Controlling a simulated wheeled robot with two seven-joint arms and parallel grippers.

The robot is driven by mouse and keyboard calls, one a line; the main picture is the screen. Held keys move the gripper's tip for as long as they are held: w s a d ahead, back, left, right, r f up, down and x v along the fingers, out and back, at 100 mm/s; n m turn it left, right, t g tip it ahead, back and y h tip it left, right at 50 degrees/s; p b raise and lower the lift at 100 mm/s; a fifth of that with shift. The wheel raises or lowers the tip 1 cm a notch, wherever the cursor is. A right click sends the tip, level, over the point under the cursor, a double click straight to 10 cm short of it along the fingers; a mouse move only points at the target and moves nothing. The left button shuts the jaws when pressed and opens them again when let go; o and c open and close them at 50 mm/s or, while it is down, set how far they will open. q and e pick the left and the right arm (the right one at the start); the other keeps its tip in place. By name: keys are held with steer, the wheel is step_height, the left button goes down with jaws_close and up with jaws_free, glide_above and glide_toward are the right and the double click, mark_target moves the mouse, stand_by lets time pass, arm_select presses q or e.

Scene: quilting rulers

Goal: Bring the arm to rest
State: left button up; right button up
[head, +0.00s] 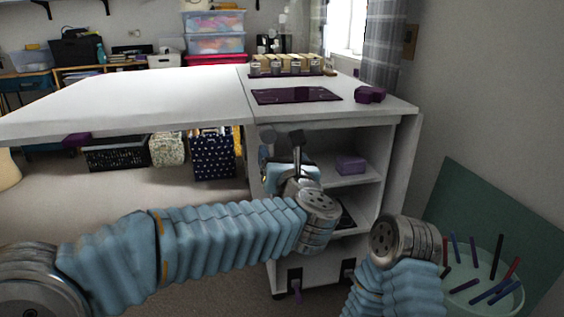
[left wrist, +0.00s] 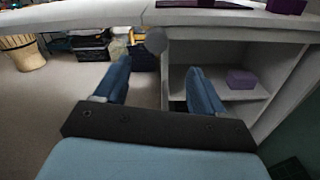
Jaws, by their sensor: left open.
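My left arm reaches in from the left in the head view. Its gripper (head: 282,148) is in front of the white table's shelf unit, below the tabletop edge. In the left wrist view the two blue fingers (left wrist: 160,72) are spread apart with nothing between them. The gripper touches nothing that I can see. Part of my right arm shows at the lower right of the head view, but its gripper is out of view.
The white table (head: 130,95) holds a dark purple sheet (head: 296,96), a purple block (head: 370,94) and a rack (head: 290,66). A purple box (head: 350,164) sits on a shelf. A bin of coloured rods (head: 458,290) stands at right. Open floor lies left.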

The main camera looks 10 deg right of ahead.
arm_select(q)
steer(key=shift+s, duration=0.25)
steer(key=w+a+f+m+g+h+p, duration=0.15)
steer(key=a+f+m, duration=0.35)
steer(key=f, duration=0.6)
steer(key=w+a+f+m+g, duration=0.2)
steer(key=a+f+m+g, duration=0.1)
steer(key=f+m, duration=0.55)
steer(key=w+a+f+m+g+h+p, duration=0.15)
steer(key=a+f+m, duration=0.3)
steer(key=f, duration=0.75)
steer(key=s+a+f+m+g+p, duration=0.1)
steer(key=s+a+f+m+g, duration=0.25)
steer(key=s+f, duration=0.35)
steer(key=s+a+f+m+g, duration=0.35)
steer(key=s+a+f, duration=0.2)
steer(key=f, duration=0.35)
steer(key=s+a+f+m+g, duration=0.2)
steer(key=s+m, duration=0.1)
steer(key=s, duration=0.5)
steer(key=s+a+f+m+g, duration=0.2)
steer(key=s+f+m, duration=0.1)
steer(key=s, duration=0.5)
steer(key=shift+s+a+f+m+h+p, duration=0.2)
steer(key=shift+f+m+h+p, duration=0.1)
steer(key=shift+p, duration=0.15)
